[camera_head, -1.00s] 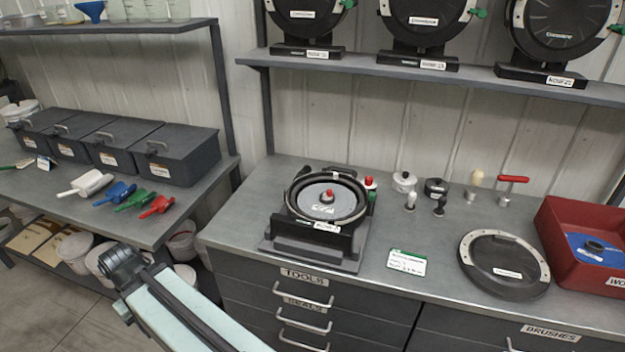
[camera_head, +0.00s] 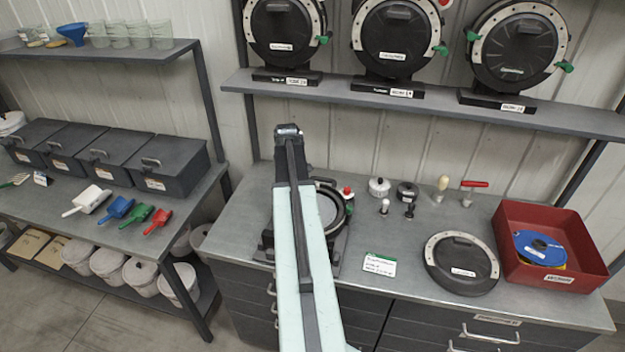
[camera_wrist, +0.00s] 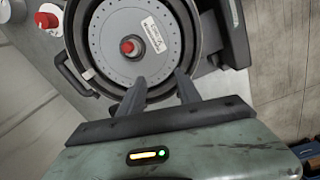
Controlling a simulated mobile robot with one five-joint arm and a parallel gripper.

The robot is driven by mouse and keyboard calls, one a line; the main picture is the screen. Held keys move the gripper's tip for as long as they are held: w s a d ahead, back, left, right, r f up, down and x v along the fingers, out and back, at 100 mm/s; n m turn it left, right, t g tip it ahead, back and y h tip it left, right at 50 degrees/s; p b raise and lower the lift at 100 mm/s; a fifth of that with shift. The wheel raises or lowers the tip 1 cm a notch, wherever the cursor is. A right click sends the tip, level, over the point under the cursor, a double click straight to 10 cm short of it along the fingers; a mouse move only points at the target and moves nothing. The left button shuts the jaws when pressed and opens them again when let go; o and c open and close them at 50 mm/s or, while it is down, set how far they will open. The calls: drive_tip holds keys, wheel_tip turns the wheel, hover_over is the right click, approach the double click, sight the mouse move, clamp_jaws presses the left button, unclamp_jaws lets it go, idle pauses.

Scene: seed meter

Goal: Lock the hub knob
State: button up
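The open seed meter (camera_wrist: 95,72) fills the upper middle of the wrist view, a black round housing with a pale grey seed disc (camera_wrist: 108,55) inside. The red hub knob (camera_wrist: 128,47) is at the disc's centre, with a white label beside it. My gripper (camera_wrist: 160,80) is open and empty. Its two dark fingers point toward the disc, with the knob beyond and left of their tips; no contact shows. In the head view, my arm covers much of the meter (camera_head: 335,243) and hides the knob and gripper.
A red-topped fitting (camera_head: 347,191) stands just behind the meter. Small parts, a round cover (camera_head: 462,272) and a red tray (camera_head: 572,279) lie to the right. A card (camera_head: 379,264) lies beside the meter. A shelf (camera_head: 420,108) with closed meters runs above.

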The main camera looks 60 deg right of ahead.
drive_tip(key=s+d, duration=0.1)
drive_tip(key=s+d+r, duration=0.1)
drive_tip(key=s+d, duration=0.1)
drive_tip(key=s+d+r, duration=0.1)
drive_tip(key=d, duration=0.1)
drive_tip(key=shift+s+r+p, duration=0.15)
drive_tip(key=shift+p, duration=0.25)
drive_tip(key=shift+s+d, duration=0.1)
drive_tip(key=shift+s, duration=0.1)
wheel_tip(320, 180, down, 8)
drive_tip(key=b, duration=0.8)
drive_tip(key=shift+w+d, duration=0.1)
drive_tip(key=shift+d, duration=0.05)
